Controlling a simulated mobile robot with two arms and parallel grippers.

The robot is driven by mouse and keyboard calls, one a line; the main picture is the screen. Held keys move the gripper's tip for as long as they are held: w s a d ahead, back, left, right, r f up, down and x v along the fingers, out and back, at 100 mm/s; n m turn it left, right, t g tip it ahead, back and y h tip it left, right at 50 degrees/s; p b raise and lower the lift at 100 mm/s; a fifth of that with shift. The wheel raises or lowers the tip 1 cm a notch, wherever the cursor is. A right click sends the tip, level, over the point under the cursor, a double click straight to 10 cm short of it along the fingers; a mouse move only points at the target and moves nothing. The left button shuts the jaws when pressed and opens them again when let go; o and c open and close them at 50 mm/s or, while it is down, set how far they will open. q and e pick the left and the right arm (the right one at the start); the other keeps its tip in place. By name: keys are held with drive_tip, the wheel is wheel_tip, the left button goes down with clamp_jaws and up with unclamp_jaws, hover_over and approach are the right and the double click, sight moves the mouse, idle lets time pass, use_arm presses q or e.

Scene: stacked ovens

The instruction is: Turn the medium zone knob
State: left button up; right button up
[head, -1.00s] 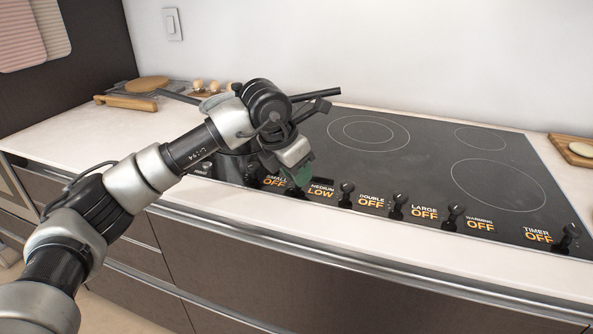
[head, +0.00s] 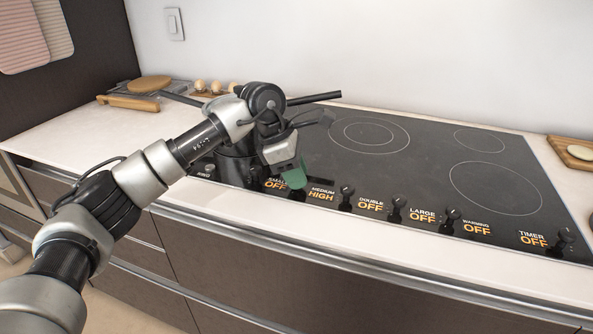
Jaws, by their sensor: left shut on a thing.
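The medium zone's label (head: 321,194) on the cooktop's front strip reads HIGH. My left gripper (head: 294,178) is low over the front strip, just left of this label, with its fingers partly hidden by its own body. It is shut on the medium zone knob, which is mostly hidden behind the green-grey fingers. My right gripper is not in view.
The black cooktop (head: 420,165) has other black knobs along its front, with labels reading OFF. A dark pot (head: 236,168) stands behind my left wrist. A wooden board (head: 572,152) lies at right. The front counter edge is clear.

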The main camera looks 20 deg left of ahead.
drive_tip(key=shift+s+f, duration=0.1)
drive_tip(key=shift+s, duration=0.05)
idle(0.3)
use_arm(q)
drive_tip(key=o, duration=0.9)
drive_tip(key=v, duration=1)
drive_tip(key=shift+a+r, duration=0.2)
drive_tip(key=shift+r, duration=0.2)
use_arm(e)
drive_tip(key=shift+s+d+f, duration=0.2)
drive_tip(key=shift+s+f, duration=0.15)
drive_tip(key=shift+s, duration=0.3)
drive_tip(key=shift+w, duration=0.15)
